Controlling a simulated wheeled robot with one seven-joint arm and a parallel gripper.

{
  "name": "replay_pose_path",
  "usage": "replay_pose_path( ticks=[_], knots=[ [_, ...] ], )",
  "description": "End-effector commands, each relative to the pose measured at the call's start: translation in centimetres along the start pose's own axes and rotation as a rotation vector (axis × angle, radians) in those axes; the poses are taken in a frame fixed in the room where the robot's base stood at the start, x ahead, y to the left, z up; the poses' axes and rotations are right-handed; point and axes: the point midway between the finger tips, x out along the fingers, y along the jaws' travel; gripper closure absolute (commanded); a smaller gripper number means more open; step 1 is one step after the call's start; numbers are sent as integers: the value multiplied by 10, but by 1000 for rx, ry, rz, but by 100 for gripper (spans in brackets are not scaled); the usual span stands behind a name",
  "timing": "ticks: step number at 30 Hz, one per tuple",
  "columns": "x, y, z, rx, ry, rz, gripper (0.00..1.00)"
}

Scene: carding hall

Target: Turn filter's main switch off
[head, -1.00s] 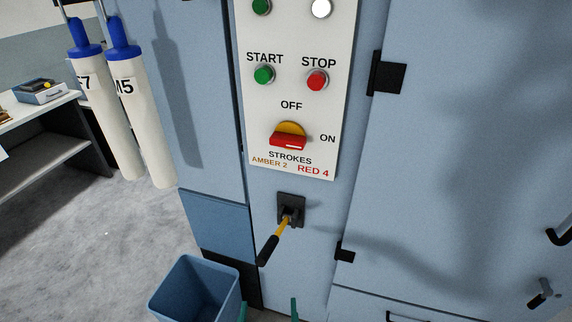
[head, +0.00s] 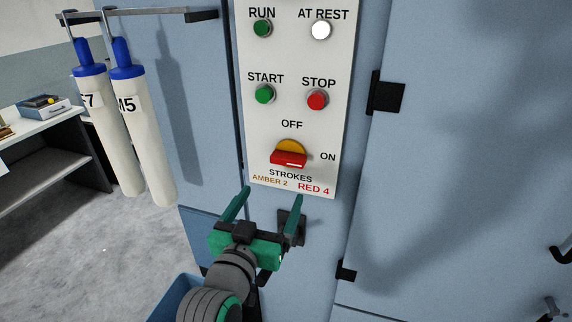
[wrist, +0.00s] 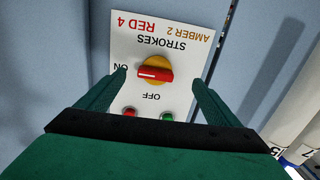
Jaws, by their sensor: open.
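The main switch (head: 289,158) is a red handle on a yellow disc, low on the white control panel (head: 262,133). Its handle lies roughly level, with ON to its right and OFF above it. In the wrist view the switch (wrist: 154,74) appears upside down, between and beyond my fingertips, its handle pointing to the ON label. My gripper (head: 270,194) is open and empty, just below the panel's lower edge in the head view. Its two green fingers (wrist: 157,82) are spread wide on either side of the switch in the wrist view, apart from it.
Green START (head: 264,94) and red STOP (head: 317,99) buttons sit above the switch. A black lever mount (head: 291,226) is partly hidden behind my gripper. White tubes with blue tops (head: 140,140) hang at left. A blue bin (head: 172,300) stands below.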

Motion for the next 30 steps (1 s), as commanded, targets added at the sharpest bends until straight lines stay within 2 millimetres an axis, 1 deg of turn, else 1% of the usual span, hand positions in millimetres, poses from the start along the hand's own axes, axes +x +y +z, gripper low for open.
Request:
replay_pose_path(
  ticks=[1, 3, 6, 8, 11, 14, 21, 24, 27, 30],
  knots=[
    [0, 0, -11, 12, 7, 8, 14],
    [-1, 1, -20, 22, 9, 18, 14],
    [0, 2, -27, 30, 10, 27, 14],
    [2, 3, -28, 32, 9, 29, 14],
    [10, 4, -28, 32, 8, 32, 14],
    [25, 5, -28, 32, 7, 33, 14],
    [68, 6, -28, 31, 8, 32, 14],
    [83, 6, -28, 32, 7, 30, 14],
    [95, 6, -28, 31, 9, 31, 14],
    [102, 6, -28, 31, 8, 30, 14]
  ],
)
